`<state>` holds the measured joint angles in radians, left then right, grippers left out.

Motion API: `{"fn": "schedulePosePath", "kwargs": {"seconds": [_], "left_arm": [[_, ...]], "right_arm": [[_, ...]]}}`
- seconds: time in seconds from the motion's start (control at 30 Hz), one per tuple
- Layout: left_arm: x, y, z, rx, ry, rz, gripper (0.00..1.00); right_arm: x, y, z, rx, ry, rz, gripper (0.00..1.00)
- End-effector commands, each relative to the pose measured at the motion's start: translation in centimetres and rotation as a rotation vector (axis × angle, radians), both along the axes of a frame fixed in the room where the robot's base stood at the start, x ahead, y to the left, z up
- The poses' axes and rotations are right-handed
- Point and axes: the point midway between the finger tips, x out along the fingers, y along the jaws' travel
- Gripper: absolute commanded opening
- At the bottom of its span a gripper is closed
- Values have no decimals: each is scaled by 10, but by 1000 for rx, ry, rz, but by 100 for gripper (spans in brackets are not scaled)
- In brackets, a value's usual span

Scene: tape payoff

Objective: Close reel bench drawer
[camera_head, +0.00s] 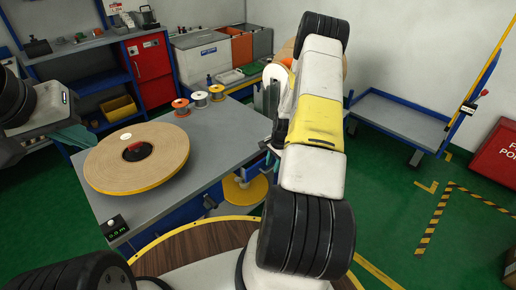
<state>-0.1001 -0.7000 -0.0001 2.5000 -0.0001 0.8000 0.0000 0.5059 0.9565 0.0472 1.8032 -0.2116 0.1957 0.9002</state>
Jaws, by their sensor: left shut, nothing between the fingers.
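The reel bench (225,143) has a grey top and blue sides and carries a large tan reel (120,165). Its blue front (185,212) shows below the top at the right, with a small dark part there that may be a handle. I cannot tell how far the drawer is out; my right arm hides part of that side.
Several small spools (200,99) stand at the bench's back edge. A blue cart (400,115) stands at the back right and a red box (497,155) at the right. Green floor is free between them.

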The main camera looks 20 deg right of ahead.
Motion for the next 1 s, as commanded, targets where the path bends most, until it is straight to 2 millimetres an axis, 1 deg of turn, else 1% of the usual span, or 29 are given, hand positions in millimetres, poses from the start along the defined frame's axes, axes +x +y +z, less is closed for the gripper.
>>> {"fn": "schedulePosePath", "kwargs": {"seconds": [0.1,0.33,0.37,0.4,0.47,0.5,0.53,1.0], "left_arm": [[0,0,0,0,0,0,0],[0,0,0,0,0,0,0],[0,0,0,0,0,0,0],[0,0,0,0,0,0,0],[0,0,0,0,0,0,0],[0,0,0,0,0,0,0],[0,0,0,0,0,0,0],[0,0,0,0,0,0,0]], "right_arm": [[2,0,-6,-1,-1,1,31],[2,0,-7,0,-2,0,31],[2,0,-7,-1,-1,0,29],[2,0,-7,-1,-1,0,21],[2,0,-7,-1,-1,0,9],[2,0,-7,-1,-1,0,1],[2,0,-7,-1,-1,0,0],[2,1,-7,-1,-1,0,0]]}}
